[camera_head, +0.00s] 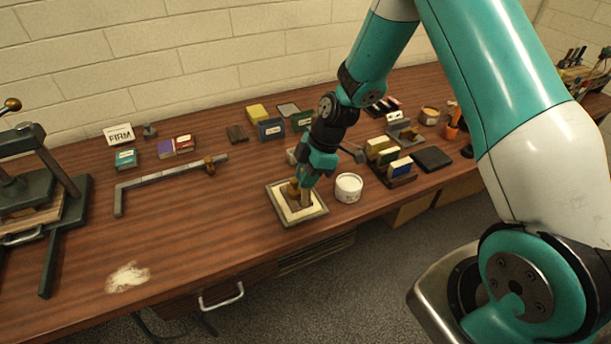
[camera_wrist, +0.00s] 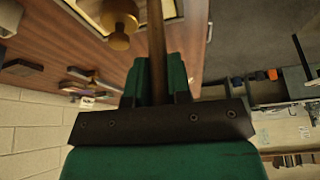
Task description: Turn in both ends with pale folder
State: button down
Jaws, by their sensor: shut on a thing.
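My gripper (camera_head: 309,182) is over the near edge of the table, shut on a slim tan-brown stick that may be the folder. In the wrist view the stick (camera_wrist: 157,38) stands between the green jaws (camera_wrist: 158,78) and runs away from them. Below is a square piece (camera_head: 318,212) with a grey-brown rim, a cream band and a darker middle. The stick's lower end is over the middle; I cannot tell whether it touches. A brass knobbed weight (camera_head: 293,188) stands on the piece beside the stick, and also shows in the wrist view (camera_wrist: 119,18). The turn-in ends cannot be made out.
A white tub (camera_head: 348,187) stands close right of the piece. A rack of coloured blocks (camera_head: 390,160) and a dark pad (camera_head: 432,159) are farther right. An angled metal bar (camera_head: 165,181) lies left, near a press (camera_head: 40,190). The table's left front is clear except for pale powder (camera_head: 128,277).

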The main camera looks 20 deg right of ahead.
jog(key=shift+d, duration=0.4)
jog(key=shift+d, duration=0.15)
jog(key=shift+d, duration=0.3)
jog(key=shift+r, duration=0.15)
dwell(0.3)
notch_tip(320, 180, up, 6)
jog(key=p, duration=0.3)
jog(key=shift+r, duration=0.25)
dwell(0.4)
